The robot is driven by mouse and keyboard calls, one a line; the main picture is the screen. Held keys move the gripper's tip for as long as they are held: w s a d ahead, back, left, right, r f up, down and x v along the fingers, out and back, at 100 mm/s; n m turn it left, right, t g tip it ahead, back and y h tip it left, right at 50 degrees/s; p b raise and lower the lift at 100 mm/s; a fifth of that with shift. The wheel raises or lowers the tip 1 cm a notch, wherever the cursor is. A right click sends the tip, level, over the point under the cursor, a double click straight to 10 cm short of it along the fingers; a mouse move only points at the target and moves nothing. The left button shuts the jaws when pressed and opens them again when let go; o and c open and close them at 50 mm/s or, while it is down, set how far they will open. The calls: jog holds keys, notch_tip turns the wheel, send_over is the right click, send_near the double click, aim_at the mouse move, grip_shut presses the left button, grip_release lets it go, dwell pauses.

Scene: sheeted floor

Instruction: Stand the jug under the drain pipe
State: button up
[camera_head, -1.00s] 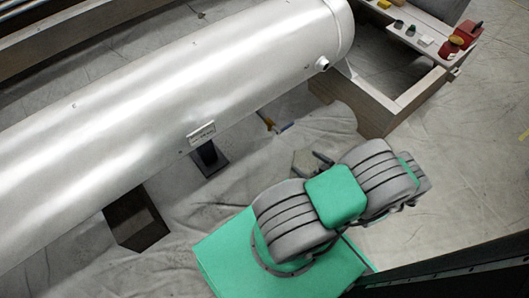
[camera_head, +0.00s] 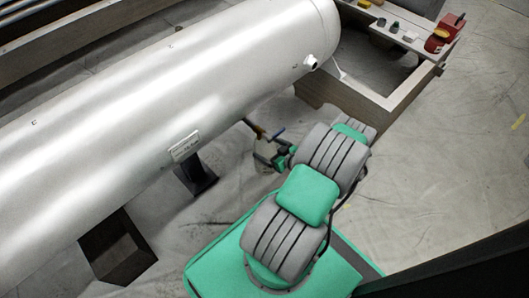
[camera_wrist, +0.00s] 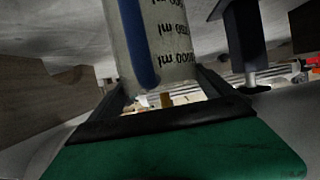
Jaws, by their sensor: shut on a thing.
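The jug (camera_wrist: 175,42) is translucent with dark ml marks that read upside down in the wrist view. A blue upright strip (camera_wrist: 138,42), which looks like its handle, runs along its near side. My gripper (camera_head: 268,157) is shut on the jug, with its dark fingers on either side. In the head view it is beside the tank's lower edge, and the jug is mostly hidden there.
Dark support legs (camera_head: 195,175) stand under the tank, with a wider block (camera_head: 118,248) at lower left. A wooden frame (camera_head: 375,110) and a bench (camera_head: 400,30) with small items lie at upper right. Open floor (camera_head: 450,170) lies to the right.

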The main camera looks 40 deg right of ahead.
aim_at(258, 146)
jog(key=w, duration=0.2)
jog(key=shift+w+f, duration=0.15)
jog(key=shift+w, duration=0.15)
notch_tip(258, 146, down, 4)
jog(key=b, duration=0.3)
jog(key=shift+r, duration=0.4)
jog(key=o, duration=1.7)
jog(key=p+v, duration=0.4)
jog(key=v, duration=0.7)
jog(key=shift+s+r+p, duration=0.15)
jog(key=shift+r+p, duration=0.1)
jog(key=shift+p, duration=0.15)
jog(key=shift+s, duration=0.3)
